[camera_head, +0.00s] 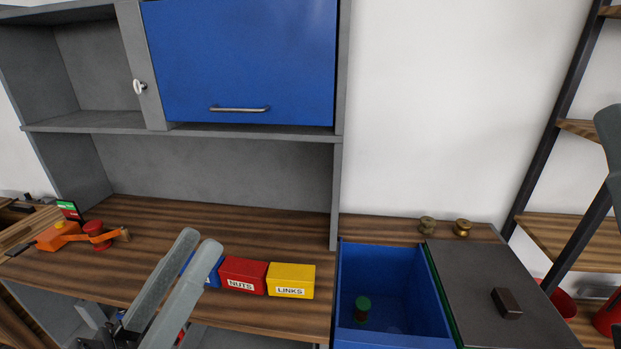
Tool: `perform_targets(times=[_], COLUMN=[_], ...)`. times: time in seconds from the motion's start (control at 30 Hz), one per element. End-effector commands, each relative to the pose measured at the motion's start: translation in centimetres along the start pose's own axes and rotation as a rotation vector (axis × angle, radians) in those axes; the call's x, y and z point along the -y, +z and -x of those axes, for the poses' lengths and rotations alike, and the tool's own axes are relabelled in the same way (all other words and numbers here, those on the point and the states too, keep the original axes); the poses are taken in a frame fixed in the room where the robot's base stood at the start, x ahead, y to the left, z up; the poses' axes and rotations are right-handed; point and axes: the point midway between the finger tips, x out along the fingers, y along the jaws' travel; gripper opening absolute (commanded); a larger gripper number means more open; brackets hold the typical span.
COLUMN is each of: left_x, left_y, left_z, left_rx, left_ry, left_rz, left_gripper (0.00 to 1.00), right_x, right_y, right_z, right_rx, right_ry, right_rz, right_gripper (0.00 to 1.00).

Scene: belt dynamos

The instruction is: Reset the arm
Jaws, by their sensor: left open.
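My left gripper (198,241) reaches up from the bottom edge, left of the middle. Its two long grey fingers are parted and nothing shows between them. In the picture the fingers cover part of a blue box (213,276) beside the red NUTS box (243,275) and the yellow LINKS box (290,280) on the wooden worktop (200,222). I cannot tell how high the fingers are above the worktop. A grey part at the right edge may be mine; no right gripper can be made out.
An orange belt device (62,236) with a red wheel (97,234) sits at the far left. A blue bin (385,258) holds a green-topped piece (362,309). A dark lid (490,275) lies to its right. A blue cabinet door (240,60) is shut above. Two brass spools (462,228) stand behind.

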Motion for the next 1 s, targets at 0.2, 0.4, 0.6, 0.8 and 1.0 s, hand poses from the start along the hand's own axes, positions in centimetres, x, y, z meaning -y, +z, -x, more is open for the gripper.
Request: perform_targets(times=[0.2,0.4,0.6,0.8,1.0], left_x=[-5.0,-2.9,-5.0,-7.6,-10.3], left_y=[-12.4,-18.9,-24.9,-32.8,-40.6], left_z=[-4.0,-5.2,-9.4,-14.8,-20.2], left_rx=[-0.256,-0.3,-0.299,-0.298,-0.297], left_ry=[-0.043,-0.279,-0.277,-0.277,-0.277], left_rz=[-0.339,-0.599,-0.595,-0.594,-0.594], left_gripper=[0.45,0.45,0.45,0.45,0.45], right_x=[0.0,0.0,0.0,-0.1,-0.1], right_y=[-1.1,-3.8,-9.2,-16.0,-22.6], right_z=[-1.2,-4.2,-10.0,-17.3,-24.6], right_rx=[0.0,0.003,0.0,0.0,0.0], right_ry=[0.0,0.0,0.0,0.0,0.0], right_rz=[0.0,0.0,0.0,0.0,0.0], right_gripper=[0.5,0.5,0.5,0.5,0.5])
